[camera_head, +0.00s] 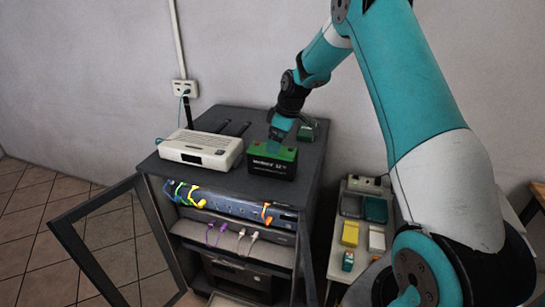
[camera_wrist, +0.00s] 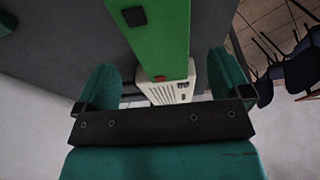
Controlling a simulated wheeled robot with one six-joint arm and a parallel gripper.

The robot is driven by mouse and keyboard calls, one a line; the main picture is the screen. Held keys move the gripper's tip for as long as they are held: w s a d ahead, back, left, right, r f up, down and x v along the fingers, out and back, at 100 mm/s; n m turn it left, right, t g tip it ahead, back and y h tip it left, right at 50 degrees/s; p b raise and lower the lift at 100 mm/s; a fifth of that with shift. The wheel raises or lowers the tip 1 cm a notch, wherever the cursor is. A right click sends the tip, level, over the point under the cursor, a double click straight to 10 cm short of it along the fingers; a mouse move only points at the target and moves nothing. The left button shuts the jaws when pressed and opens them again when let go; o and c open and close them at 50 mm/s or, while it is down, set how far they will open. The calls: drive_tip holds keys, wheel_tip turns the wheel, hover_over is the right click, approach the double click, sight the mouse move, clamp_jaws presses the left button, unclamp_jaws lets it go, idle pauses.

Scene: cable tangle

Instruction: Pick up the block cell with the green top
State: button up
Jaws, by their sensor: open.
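The block cell (camera_head: 272,163) is a black box with a green top and pale lettering on its front. It stands upright on the dark cabinet top, near the front edge. In the wrist view its green top (camera_wrist: 160,35) shows close up, with a black and a red terminal. My gripper (camera_head: 276,140) is open, just above the cell and pointing down. In the wrist view the two teal fingers of my gripper (camera_wrist: 163,72) are spread either side of the cell's end.
A white router (camera_head: 202,149) with dark antennas stands left of the cell. A small dark green object (camera_head: 308,130) lies behind my gripper. The glass cabinet door (camera_head: 97,285) hangs open. Colored cables (camera_head: 185,193) cross the shelf below. A side table at right holds small boxes (camera_head: 350,233).

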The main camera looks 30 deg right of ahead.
sight(272, 161)
drive_tip(key=shift+w+a+f, duration=0.1)
drive_tip(key=shift+f, duration=0.5)
drive_tip(key=p+x, duration=0.1)
drive_tip(key=x, duration=0.1)
drive_tip(key=p+x, duration=0.2)
drive_tip(key=shift+w+a, duration=0.2)
drive_tip(key=shift+a, duration=0.05)
drive_tip(key=shift+f, duration=0.55)
clamp_jaws()
drive_tip(key=shift+w+r, duration=0.15)
